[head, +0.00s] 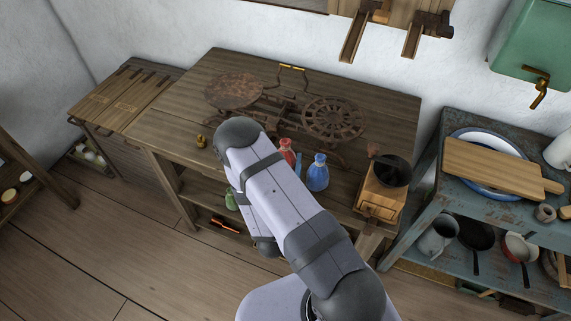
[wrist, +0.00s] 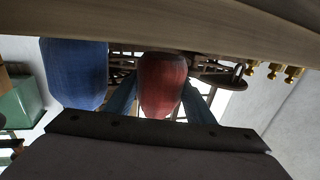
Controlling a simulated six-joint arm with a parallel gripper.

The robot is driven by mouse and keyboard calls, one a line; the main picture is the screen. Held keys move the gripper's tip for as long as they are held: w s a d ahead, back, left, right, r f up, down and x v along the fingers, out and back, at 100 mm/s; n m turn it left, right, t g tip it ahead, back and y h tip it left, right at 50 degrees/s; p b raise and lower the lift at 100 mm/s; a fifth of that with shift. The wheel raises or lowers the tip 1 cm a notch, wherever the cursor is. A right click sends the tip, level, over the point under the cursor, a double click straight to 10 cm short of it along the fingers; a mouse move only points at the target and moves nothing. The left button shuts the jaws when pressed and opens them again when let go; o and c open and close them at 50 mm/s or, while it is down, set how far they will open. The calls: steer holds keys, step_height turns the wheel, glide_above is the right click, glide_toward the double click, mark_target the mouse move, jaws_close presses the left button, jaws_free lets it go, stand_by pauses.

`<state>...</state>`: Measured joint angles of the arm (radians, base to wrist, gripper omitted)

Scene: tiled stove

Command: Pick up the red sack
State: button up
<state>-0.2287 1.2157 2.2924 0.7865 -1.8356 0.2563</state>
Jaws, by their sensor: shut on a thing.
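The red sack (head: 287,150) stands upright on the wooden table (head: 190,100), partly hidden behind my arm in the head view. In the wrist view, where the scene is upside down, the red sack (wrist: 162,85) sits between the two fingers of my gripper (wrist: 160,100), which is shut on it. The sack's end appears close to or touching the tabletop; I cannot tell which.
A rusty balance scale (head: 332,118) stands behind the sacks. A coffee grinder (head: 383,188) is at the table's right end. A small brass weight (head: 201,141) is on the left. A blue shelf (head: 500,208) with dishes and pans stands right.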

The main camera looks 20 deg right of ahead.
mark_target(285, 147)
steer(key=shift+r, duration=4.1)
